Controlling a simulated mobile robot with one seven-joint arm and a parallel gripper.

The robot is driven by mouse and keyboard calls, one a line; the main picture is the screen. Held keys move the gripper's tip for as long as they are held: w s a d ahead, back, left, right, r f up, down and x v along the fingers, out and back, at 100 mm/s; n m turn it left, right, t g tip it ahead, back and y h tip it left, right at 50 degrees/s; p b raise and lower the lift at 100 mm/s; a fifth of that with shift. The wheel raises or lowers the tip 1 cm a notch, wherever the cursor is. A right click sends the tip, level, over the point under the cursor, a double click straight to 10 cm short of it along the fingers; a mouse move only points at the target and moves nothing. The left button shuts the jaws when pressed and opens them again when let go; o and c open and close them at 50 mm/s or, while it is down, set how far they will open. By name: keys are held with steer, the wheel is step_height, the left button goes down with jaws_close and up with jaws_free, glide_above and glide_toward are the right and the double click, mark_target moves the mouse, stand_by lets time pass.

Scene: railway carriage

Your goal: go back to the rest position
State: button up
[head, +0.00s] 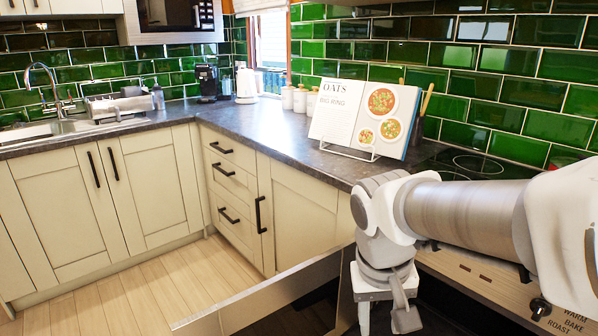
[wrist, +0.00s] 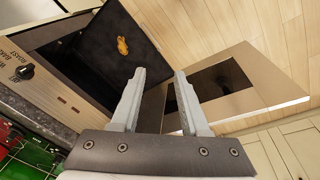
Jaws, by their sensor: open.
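My gripper (wrist: 160,74) is open, with nothing between its two fingers in the wrist view. In the head view my gripper (head: 388,312) points down at the bottom edge, near the open oven door (head: 290,292). The oven door also shows in the wrist view (wrist: 265,98), to the right of the fingers. A small golden-brown item (wrist: 122,45) lies on a dark surface at the oven, beyond the left finger and apart from it. I cannot tell exactly what it is.
The oven's knob (head: 540,308) is at lower right. A cookbook (head: 360,115) stands on the dark worktop (head: 285,135) behind my arm, beside the hob (head: 470,165). A kettle (head: 246,84) and sink (head: 50,130) are farther left. The wooden floor (head: 150,290) at left is clear.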

steer(key=s+d+r+t+y, duration=0.1)
steer(key=s+d+r+t, duration=0.1)
steer(key=s+r+t, duration=0.3)
step_height(320, 180, up, 20)
steer(key=s+p, duration=0.1)
steer(key=p, duration=1.9)
steer(key=shift+s+a+f+g, duration=0.15)
steer(key=shift+s+f+g, duration=0.1)
steer(key=shift+g, duration=0.15)
